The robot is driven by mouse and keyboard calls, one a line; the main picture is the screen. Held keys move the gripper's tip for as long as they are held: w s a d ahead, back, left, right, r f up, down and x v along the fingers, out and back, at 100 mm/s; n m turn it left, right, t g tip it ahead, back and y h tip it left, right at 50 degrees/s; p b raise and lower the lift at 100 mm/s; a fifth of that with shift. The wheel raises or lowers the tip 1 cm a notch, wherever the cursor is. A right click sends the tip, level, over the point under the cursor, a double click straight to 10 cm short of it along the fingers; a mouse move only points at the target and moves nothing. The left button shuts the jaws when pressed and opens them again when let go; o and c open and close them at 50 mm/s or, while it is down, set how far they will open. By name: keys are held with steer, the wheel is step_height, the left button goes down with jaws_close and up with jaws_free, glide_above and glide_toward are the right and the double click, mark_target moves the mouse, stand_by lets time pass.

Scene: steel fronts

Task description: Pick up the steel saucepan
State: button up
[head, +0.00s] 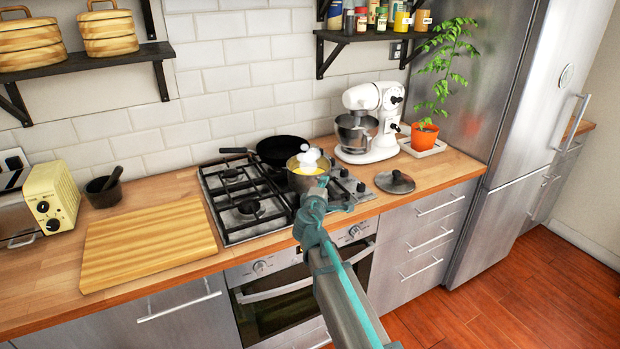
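The steel saucepan (299,182) is on the front right part of the gas hob in the head view. Something yellow shows inside it, with a white rounded shape above. My gripper (321,184) is at the saucepan's near right side, at the end of my arm, which reaches in from the bottom right. It overlaps the pan's edge in the picture. The fingers are too small and too much in line with the arm to tell whether they are open or shut, or touching the pan. The pan's handle is not clearly visible.
A black frying pan (282,150) sits behind the saucepan on the hob (233,225). A white stand mixer (377,137) and a loose lid (394,181) are to the right. A cutting board (150,243) lies left. An orange plant pot (424,138) stands by the fridge.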

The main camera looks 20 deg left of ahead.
jaws_close()
steer(key=shift+r, duration=0.2)
stand_by(0.3)
